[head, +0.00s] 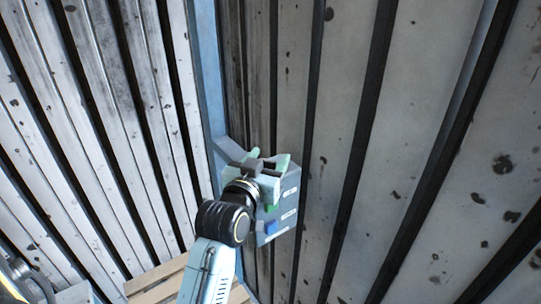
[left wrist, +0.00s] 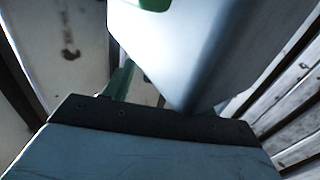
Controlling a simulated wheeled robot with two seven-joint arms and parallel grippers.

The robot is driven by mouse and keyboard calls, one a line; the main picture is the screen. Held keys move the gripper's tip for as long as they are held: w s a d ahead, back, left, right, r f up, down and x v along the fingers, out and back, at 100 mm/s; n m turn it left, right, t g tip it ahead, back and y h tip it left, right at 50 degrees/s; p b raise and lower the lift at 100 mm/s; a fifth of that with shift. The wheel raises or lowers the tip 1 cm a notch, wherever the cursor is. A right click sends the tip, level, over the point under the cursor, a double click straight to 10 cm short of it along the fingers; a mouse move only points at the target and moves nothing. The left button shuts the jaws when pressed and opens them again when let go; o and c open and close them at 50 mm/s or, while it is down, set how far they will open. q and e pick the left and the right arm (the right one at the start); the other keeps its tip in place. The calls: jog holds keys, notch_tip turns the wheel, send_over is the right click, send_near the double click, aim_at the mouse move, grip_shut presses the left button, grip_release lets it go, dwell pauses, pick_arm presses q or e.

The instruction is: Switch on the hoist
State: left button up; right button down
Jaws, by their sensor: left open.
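A grey control box (head: 290,196) is mounted at the corner of the corrugated wall in the head view. A green button (head: 270,208) and a blue button (head: 270,227) show on its front, with small pale labels beside them. My left gripper (head: 266,163) is open and empty in front of the box's upper part, hiding some of it. Whether it touches the box I cannot tell. In the left wrist view the box (left wrist: 205,45) fills the upper middle, with part of a green button (left wrist: 155,4) at the top edge. One green finger (left wrist: 121,80) shows beside the box. My right gripper is not in view.
Corrugated, stained metal walls (head: 445,120) rise close on both sides. A blue corner post (head: 206,70) stands just left of the box. Wooden slats (head: 155,284) lie low at the bottom of the head view.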

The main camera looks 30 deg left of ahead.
pick_arm(q)
jog(key=shift+w+a, duration=0.15)
jog(key=shift+w, duration=0.7)
jog(key=shift+c, duration=0.3)
jog(key=c, duration=0.9)
